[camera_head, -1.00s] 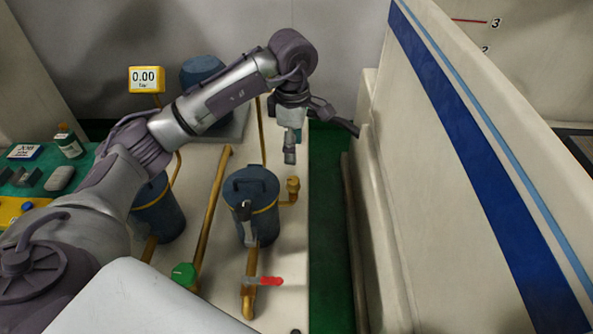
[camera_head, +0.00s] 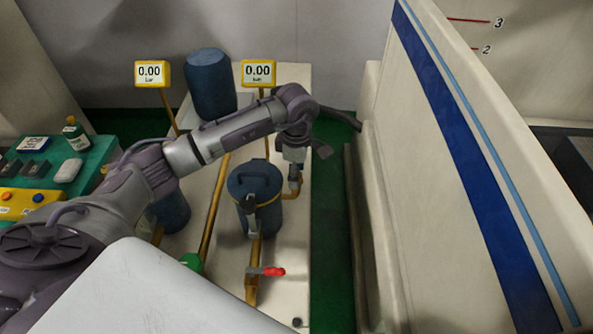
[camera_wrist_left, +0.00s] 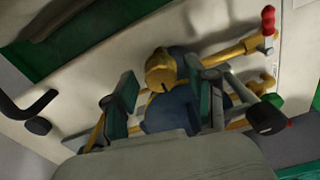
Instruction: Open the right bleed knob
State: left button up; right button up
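The right filter canister (camera_head: 254,184) is blue with a yellow band and stands on the pale bench. Its brass bleed knob (camera_wrist_left: 161,70) shows in the left wrist view, beyond and between my left fingertips. In the left wrist view the two green-padded fingers of the gripper (camera_wrist_left: 164,95) are apart, one on each side of the knob's line; contact cannot be told.
A red-handled valve (camera_head: 268,272) sits on the pipe in front. Two yellow gauges, left (camera_head: 152,74) and right (camera_head: 258,73), read 0.00. The white machine wall (camera_head: 440,180) rises on the right, with a green floor gap beside the bench.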

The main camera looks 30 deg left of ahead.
pick_arm(q)
grip_shut()
jog(key=shift+n, duration=0.3)
jog(key=n+b, duration=0.2)
jog(key=shift+f+n, duration=0.1)
jog(key=shift+n, duration=0.3)
jog(key=n+b, duration=0.2)
jog(key=n, duration=0.3)
jog(key=n+b, duration=0.1)
jog(key=n, duration=0.3)
jog(key=shift+n, duration=0.4)
jog(key=shift+a+n+b, duration=0.1)
jog(key=shift+n+b, duration=0.5)
jog(key=shift+n, duration=1.7)
